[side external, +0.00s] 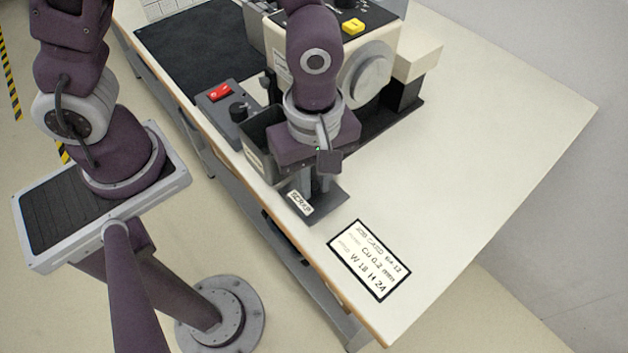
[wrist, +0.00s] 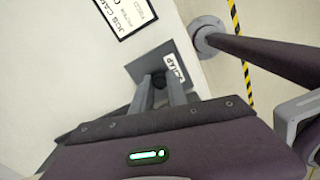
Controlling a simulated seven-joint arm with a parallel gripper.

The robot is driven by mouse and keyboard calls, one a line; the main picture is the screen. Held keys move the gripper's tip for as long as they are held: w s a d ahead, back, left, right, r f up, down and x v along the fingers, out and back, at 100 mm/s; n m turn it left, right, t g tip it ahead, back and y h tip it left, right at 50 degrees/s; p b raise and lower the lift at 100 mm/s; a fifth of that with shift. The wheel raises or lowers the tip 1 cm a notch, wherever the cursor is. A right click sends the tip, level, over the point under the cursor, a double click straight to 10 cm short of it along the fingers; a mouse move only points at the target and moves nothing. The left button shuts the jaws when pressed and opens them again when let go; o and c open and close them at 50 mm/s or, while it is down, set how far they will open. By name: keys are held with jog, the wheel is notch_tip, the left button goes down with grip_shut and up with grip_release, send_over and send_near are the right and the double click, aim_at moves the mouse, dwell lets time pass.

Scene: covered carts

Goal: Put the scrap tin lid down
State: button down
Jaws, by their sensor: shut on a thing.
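The scrap tin lid (side external: 328,205) is a flat dark grey plate with a white SCRAP label, low over the table near its front edge. It also shows in the wrist view (wrist: 143,65), where its dark knob sits between my fingertips. My gripper (side external: 313,190) points down and is shut on the lid's knob; it also shows in the wrist view (wrist: 160,83). I cannot tell whether the lid touches the table. The dark grey scrap tin (side external: 258,154) stands just left of my gripper, partly hidden by it, with its top uncovered.
A job card (side external: 369,261) lies on the table right of the lid. A control box with a red switch (side external: 220,92) and a machine with a round drum (side external: 366,78) stand behind. A black mat (side external: 200,50) lies at the back left. The table's right side (side external: 480,190) is clear.

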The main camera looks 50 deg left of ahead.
aim_at(314, 186)
jog(key=shift+f, duration=0.4)
jog(key=c, duration=1.3)
grip_release()
jog(key=shift+f, duration=0.1)
notch_tip(314, 186, up, 12)
jog(key=s+a+r+m+t, duration=0.2)
jog(key=a+r+m, duration=0.1)
jog(key=a+m, duration=0.2)
jog(key=s+a+r+m+t, duration=0.1)
jog(key=s+a+r+m, duration=0.1)
jog(key=a+m, duration=0.3)
jog(key=s+a+r+m+t, duration=0.2)
jog(key=s+a+r+m, duration=0.1)
jog(key=a+r+m, duration=0.1)
jog(key=shift+a+m+t, duration=0.3)
jog(key=shift+a+m, duration=0.2)
jog(key=shift+a, duration=0.05)
